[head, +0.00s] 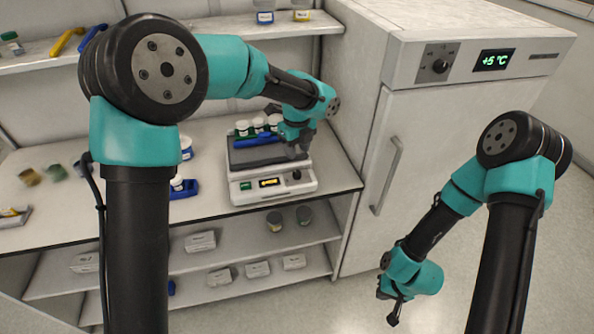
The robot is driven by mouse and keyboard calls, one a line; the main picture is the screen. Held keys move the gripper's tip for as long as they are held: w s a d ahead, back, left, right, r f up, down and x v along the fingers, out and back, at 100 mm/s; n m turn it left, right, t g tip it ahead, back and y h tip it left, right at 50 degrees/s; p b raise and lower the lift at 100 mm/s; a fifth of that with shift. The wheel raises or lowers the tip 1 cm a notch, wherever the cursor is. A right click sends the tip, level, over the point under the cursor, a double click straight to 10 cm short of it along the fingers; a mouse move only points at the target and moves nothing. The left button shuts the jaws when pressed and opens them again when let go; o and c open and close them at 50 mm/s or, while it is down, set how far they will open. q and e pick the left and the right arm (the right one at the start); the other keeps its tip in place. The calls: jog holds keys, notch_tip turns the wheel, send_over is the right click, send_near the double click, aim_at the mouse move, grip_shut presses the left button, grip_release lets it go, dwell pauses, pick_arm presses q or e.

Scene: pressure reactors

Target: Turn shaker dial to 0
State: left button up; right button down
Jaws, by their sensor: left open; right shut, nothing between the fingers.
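The white shaker (243,198) stands on the bench with a dark platform on top. Its front has a green switch (245,186), a small lit display (269,182) with yellow characters too small to read, and a dark round dial (297,175) at the right. My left gripper (297,152) is open above the right side of the shaker, behind and above the dial. I cannot tell whether it touches the shaker. My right gripper (389,307) is shut and empty, low over the floor in front of the fridge, far from the shaker.
White-capped tubes (258,124) stand in a rack at the shaker's back. A blue holder (186,189) sits to its left. The white fridge (440,150), with its own knob (440,66) and a "+5 °C" display, stands right of the bench. Shelves below hold boxes and jars.

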aim_at(297, 173)
pick_arm(q)
notch_tip(297, 173, down, 9)
jog(key=shift+f, duration=0.15)
dwell(0.4)
jog(key=c, duration=0.6)
